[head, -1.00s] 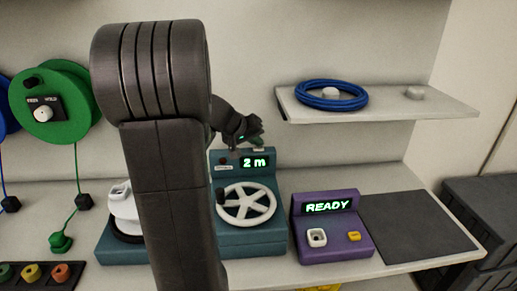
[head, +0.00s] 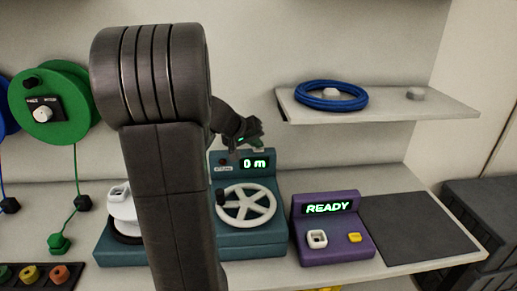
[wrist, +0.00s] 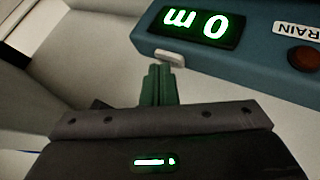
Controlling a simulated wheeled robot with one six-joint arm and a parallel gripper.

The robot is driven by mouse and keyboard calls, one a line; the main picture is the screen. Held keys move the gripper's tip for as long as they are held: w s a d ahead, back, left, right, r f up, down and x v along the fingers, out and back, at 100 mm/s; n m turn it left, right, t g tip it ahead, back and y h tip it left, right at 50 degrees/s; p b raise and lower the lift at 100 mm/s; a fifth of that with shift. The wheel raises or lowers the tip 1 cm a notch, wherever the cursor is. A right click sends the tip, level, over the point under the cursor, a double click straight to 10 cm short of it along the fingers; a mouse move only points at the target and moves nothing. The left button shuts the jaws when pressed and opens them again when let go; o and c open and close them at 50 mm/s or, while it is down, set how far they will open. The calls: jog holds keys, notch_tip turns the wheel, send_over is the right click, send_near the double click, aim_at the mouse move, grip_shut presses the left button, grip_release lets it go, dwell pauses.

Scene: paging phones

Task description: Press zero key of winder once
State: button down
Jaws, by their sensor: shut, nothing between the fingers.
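The teal winder (head: 262,239) stands on the bench, with a white spoked handwheel (head: 246,205) on its front. Its display (head: 254,163) reads "0 m", and it appears upside down in the wrist view (wrist: 199,26). A small pale key (wrist: 169,57) sits on the winder's edge beside the display. My gripper (wrist: 159,70) is shut and empty, its green fingertips together right by that key. I cannot tell whether they touch it. In the head view my gripper (head: 257,140) is just above the winder's top.
A red button (wrist: 305,58) with a partly seen label is beside the display. A purple box (head: 335,247) reading "READY" stands right of the winder. A shelf (head: 440,107) holds a blue coil (head: 331,96). A green reel (head: 60,95) hangs at left. A dark mat (head: 415,230) lies bare.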

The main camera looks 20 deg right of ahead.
aim_at(256, 151)
jog(key=shift+r+p, duration=0.35)
jog(key=shift+r, duration=0.4)
jog(key=shift+r, duration=0.1)
jog(key=shift+r+p, duration=1.5)
jog(key=shift+r, duration=0.95)
jog(key=shift+f, duration=0.1)
jog(key=shift+f+b, duration=0.35)
jog(key=shift+f, duration=0.1)
jog(key=p, duration=0.2)
jog(key=shift+r+p, duration=0.2)
jog(key=shift+p, duration=0.15)
jog(key=shift+p, duration=0.45)
